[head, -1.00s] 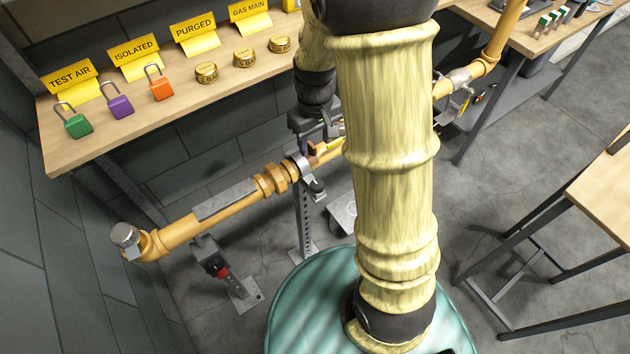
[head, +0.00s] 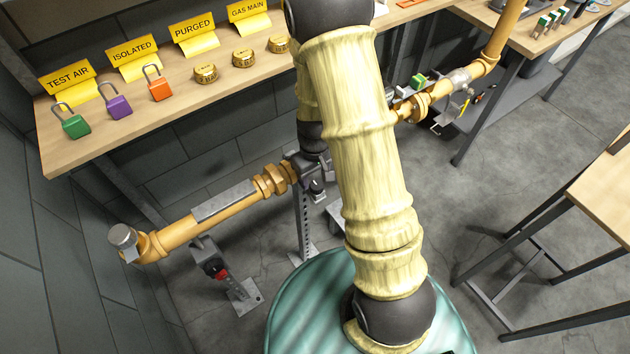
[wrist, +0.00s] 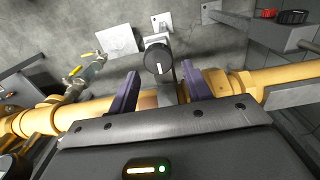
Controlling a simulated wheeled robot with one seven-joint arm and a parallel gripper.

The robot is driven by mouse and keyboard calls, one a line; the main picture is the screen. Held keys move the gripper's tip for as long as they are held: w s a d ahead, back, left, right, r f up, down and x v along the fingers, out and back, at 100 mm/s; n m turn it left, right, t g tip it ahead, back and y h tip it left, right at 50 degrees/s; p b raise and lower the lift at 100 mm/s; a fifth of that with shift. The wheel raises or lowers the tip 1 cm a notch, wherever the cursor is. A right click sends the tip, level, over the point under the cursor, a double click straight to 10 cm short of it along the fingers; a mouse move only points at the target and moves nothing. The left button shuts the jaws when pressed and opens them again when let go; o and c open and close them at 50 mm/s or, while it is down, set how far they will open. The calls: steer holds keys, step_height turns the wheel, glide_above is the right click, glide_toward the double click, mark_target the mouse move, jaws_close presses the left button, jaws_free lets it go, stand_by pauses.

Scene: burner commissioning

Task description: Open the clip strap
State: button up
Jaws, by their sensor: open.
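My gripper (wrist: 158,72) is open, its two purple fingers on either side of a short stretch of the yellow pipe (wrist: 85,107) in the wrist view. A black round knob (wrist: 157,58) with a white mark sits on the pipe support, just beyond the pipe and between the fingers. A grey metal piece (wrist: 171,88), perhaps part of the clip strap, shows beside the right finger; I cannot tell whether the strap is closed. In the head view my gripper (head: 306,162) is over the pipe at the top of the slotted post (head: 305,225), hiding the clip there.
A brass union (head: 272,180) is just left of my gripper. A second support with a red knob (head: 221,273) stands further left. A wooden table (head: 605,195) stands at right, with free floor between.

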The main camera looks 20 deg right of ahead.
mark_target(315, 183)
steer(key=shift+f, duration=1.55)
steer(key=shift+c, duration=0.2)
jaws_close()
steer(key=shift+r+p, duration=0.2)
steer(key=shift+p, duration=0.1)
